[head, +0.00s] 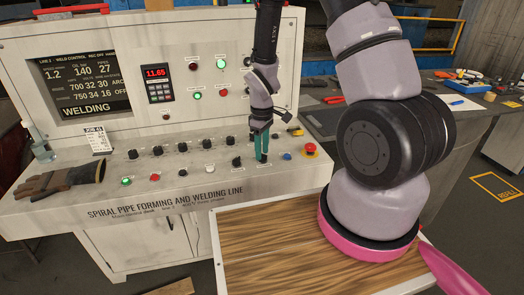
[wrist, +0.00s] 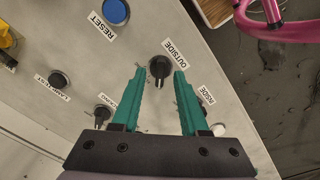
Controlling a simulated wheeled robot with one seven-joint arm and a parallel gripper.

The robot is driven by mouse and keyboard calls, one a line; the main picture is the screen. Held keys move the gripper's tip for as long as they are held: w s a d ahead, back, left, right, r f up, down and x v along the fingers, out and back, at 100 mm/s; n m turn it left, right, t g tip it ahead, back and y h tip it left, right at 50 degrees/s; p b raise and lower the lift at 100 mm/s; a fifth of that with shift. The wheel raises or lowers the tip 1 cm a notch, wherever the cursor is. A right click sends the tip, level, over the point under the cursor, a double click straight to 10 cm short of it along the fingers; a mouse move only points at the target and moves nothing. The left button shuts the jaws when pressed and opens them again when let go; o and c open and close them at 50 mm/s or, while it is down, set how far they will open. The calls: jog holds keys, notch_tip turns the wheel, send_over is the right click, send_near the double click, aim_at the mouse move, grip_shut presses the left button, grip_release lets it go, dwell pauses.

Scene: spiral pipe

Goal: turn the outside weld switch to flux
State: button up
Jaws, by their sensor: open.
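The outside weld switch (wrist: 160,68) is a black rotary knob under an OUTSIDE label in the wrist view. Its grip bar runs roughly up and down in that picture; position markings are too small to read. My gripper (wrist: 157,75) is open, with one teal finger on each side of the knob's lower part. I cannot tell whether the fingers touch it. In the head view my gripper (head: 262,157) points down at the right part of the sloped control desk, and its fingers hide the switch there.
A blue RESET button (wrist: 117,12) and a black LAMP TEST knob (wrist: 58,80) are near the switch. A red emergency button (head: 310,148) is to the right. Gloves (head: 62,180) lie on the desk's left. A wooden-topped table (head: 285,255) stands in front.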

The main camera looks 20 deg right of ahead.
jog(key=shift+f, duration=0.3)
grip_shut()
